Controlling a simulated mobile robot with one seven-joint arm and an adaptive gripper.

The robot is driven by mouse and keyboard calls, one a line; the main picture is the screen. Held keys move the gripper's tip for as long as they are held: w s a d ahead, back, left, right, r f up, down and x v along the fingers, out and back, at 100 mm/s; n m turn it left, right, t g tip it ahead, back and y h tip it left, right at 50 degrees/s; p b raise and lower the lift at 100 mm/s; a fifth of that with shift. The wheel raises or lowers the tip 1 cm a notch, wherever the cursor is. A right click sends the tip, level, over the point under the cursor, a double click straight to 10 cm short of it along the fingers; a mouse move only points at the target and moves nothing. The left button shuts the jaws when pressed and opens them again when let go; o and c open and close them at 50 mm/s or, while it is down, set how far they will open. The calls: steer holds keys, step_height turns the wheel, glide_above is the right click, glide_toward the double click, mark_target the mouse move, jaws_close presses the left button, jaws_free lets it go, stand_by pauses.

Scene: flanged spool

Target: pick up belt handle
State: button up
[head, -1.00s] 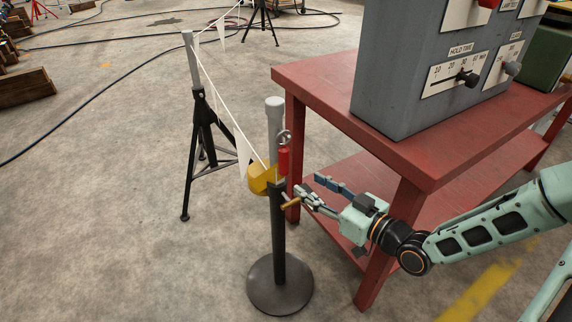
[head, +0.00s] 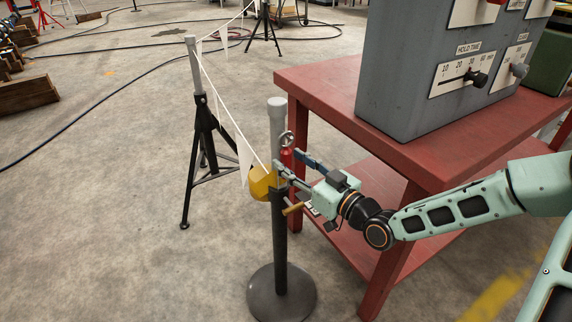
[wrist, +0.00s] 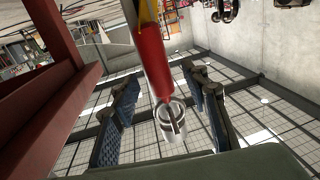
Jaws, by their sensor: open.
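The red belt handle (head: 286,158) stands upright beside the yellow spool housing (head: 261,184) on the post, with a metal ring at its top. My gripper (head: 287,163) is open, with its fingers reaching to either side of the handle. In the wrist view the red handle (wrist: 153,62) and its ring (wrist: 171,122) lie between the two spread fingers, with gaps visible on both sides. The handle's lower end is partly hidden by a finger in the head view.
The grey post (head: 279,250) stands on a round base. A brass-coloured crank (head: 293,209) sticks out below my gripper. The red table (head: 330,110) carries a grey control box (head: 400,90) close on the right. A white line with pennants runs to a tripod post (head: 205,130).

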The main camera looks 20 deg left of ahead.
steer(key=shift+w+a, duration=0.2)
steer(key=shift+a, duration=0.15)
steer(key=shift+c, duration=0.6)
jaws_close()
steer(key=shift+r, duration=0.15)
